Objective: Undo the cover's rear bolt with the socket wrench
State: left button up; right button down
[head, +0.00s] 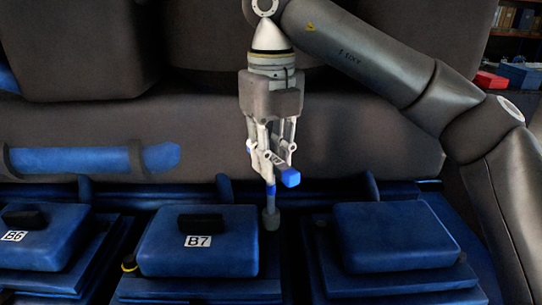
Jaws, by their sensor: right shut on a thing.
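My right gripper (272,152) points straight down and is shut on the socket wrench (270,190). The wrench has a blue-tipped handle (289,177) and a thin shaft hanging down. Its grey socket end (270,217) is low at the right rear side of the blue cover B7 (225,249). I cannot tell whether the socket sits on a bolt; no bolt head shows under it. B7 has a black handle on top. My left gripper is not in view.
Blue cover B6 (48,251) lies to the left and an unlabelled blue cover (395,235) to the right. A yellow ring (129,264) shows at B7's front left corner. The grey engine wall with a blue pipe (85,160) stands close behind.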

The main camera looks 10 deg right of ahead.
jog(key=shift+r, duration=0.1)
jog(key=shift+r+p, duration=1.65)
jog(key=shift+r, duration=0.05)
notch_tip(320, 180, up, 4)
jog(key=p, duration=0.3)
jog(key=shift+r+p, duration=0.25)
jog(key=shift+p, duration=0.1)
jog(key=shift+r, duration=0.75)
jog(key=shift+s+f+b, duration=0.1)
jog(key=shift+b, duration=0.25)
